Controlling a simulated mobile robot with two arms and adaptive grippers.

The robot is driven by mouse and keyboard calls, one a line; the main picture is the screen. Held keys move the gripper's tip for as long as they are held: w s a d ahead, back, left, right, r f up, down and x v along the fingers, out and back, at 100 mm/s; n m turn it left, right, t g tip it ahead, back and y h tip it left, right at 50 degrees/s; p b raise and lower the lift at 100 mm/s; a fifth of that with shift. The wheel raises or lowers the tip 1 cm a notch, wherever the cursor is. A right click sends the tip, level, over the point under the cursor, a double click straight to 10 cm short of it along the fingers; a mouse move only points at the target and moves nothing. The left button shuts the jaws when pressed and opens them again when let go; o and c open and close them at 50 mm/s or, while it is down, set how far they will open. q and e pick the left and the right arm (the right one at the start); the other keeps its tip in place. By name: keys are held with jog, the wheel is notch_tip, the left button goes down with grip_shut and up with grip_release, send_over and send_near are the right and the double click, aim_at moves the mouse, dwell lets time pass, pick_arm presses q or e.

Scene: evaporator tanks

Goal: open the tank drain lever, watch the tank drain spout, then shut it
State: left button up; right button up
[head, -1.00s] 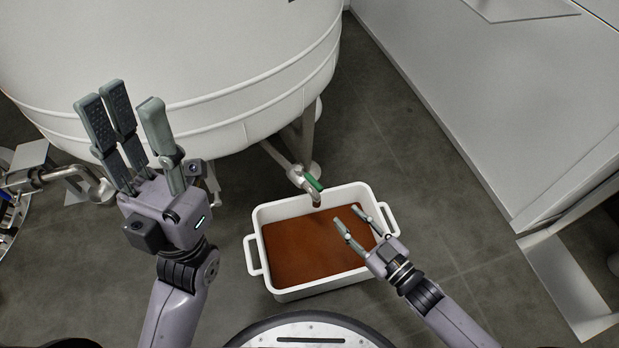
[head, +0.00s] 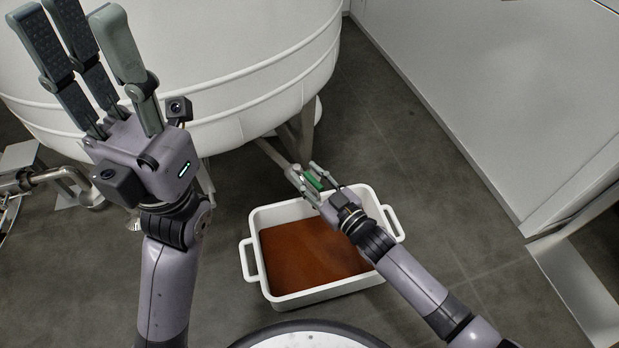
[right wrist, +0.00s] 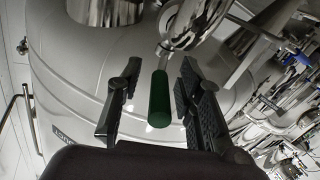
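The tank drain lever has a green handle (head: 313,182) on the drain pipe (head: 275,156) below the large white tank (head: 230,80). In the right wrist view the handle (right wrist: 159,98) points toward the camera between the fingers. My right gripper (head: 304,172) is open around the handle, with a visible gap on each side in the wrist view (right wrist: 157,80). The spout's end is hidden behind my right gripper in the head view. My left gripper (head: 75,14) is open and empty, raised in front of the tank at the left.
A white two-handled tub (head: 290,299) holding reddish-brown liquid (head: 308,262) stands on the floor below the drain. A pale wall or cabinet (head: 480,90) runs along the right. A metal pipe fitting (head: 50,178) is at the left. Floor shows between tub and wall.

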grip_shut()
dwell(0.4)
dwell(0.4)
